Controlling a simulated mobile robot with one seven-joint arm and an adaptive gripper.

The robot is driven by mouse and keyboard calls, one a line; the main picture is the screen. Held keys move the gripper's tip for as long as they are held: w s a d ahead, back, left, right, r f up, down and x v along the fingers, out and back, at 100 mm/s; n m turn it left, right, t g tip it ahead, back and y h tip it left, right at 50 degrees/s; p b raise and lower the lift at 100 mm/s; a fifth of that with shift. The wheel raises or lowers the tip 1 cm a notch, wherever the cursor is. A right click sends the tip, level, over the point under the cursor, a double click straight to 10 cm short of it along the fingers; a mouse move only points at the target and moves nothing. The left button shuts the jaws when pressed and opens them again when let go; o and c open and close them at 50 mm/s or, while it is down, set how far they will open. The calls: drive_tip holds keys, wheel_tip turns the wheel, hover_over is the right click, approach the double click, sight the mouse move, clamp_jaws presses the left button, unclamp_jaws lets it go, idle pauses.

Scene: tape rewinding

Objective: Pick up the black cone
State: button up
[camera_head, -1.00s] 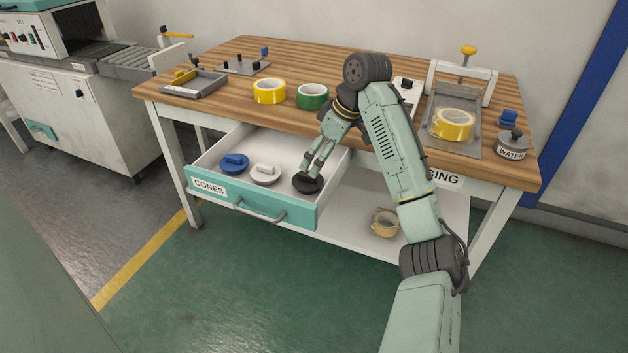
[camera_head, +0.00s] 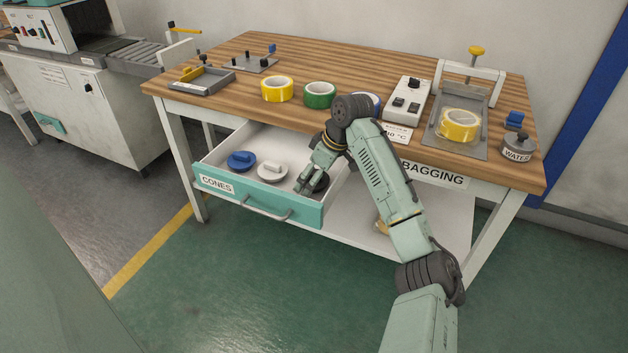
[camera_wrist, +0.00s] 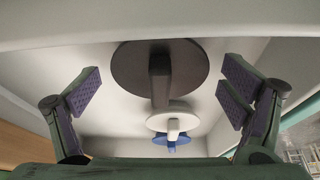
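The black cone (camera_head: 321,181), a dark disc with an upright grip, sits at the right end of the open drawer (camera_head: 262,200). My gripper (camera_head: 305,186) is down in the drawer and partly covers the cone in the head view. In the wrist view my gripper (camera_wrist: 160,92) is open, with a purple-padded finger on each side. The black cone (camera_wrist: 160,72) shows between the fingers, its grip near the middle, with a clear gap to both pads. Nothing is held.
A white cone (camera_head: 272,172) and a blue cone (camera_head: 241,160) lie left of the black one in the drawer. Drawer walls surround them. Above, the wooden table (camera_head: 330,62) carries yellow tape (camera_head: 277,89), green tape (camera_head: 319,95) and a control box (camera_head: 405,100).

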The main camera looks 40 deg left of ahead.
drive_tip(key=c, duration=1.1)
drive_tip(key=shift+o, duration=0.2)
drive_tip(key=shift+r, duration=0.1)
